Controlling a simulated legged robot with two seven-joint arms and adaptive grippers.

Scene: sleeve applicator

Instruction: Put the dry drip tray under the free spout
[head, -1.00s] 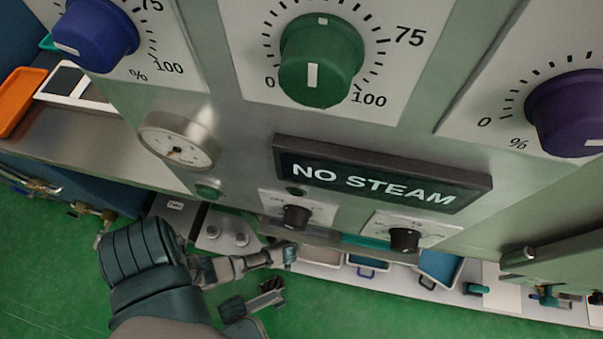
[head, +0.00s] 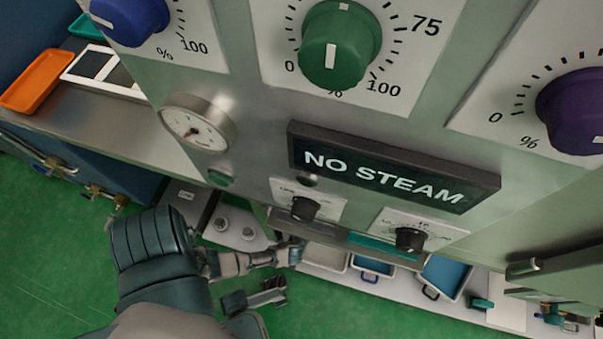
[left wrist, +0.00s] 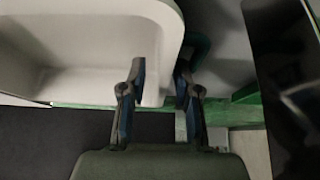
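Several shallow trays stand in a row under the machine front in the head view. The leftmost is pale and looks empty (head: 328,258). Beside it is a tray with a blue handle (head: 371,268), then one with a blue interior (head: 443,271). My left gripper (head: 295,254) is at the pale tray's left end. In the left wrist view, the fingers of the left gripper (left wrist: 158,88) are apart, one on each side of the pale tray's wall (left wrist: 168,35). My right gripper (head: 275,290) appears open and empty above the green floor. I cannot make out the spouts.
The machine panel carries a dark "NO STEAM" sign (head: 390,168), a gauge (head: 197,122) and knobs overhanging the trays. A steel counter at left holds an orange tray (head: 37,80). Green floor (head: 380,315) is clear in front.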

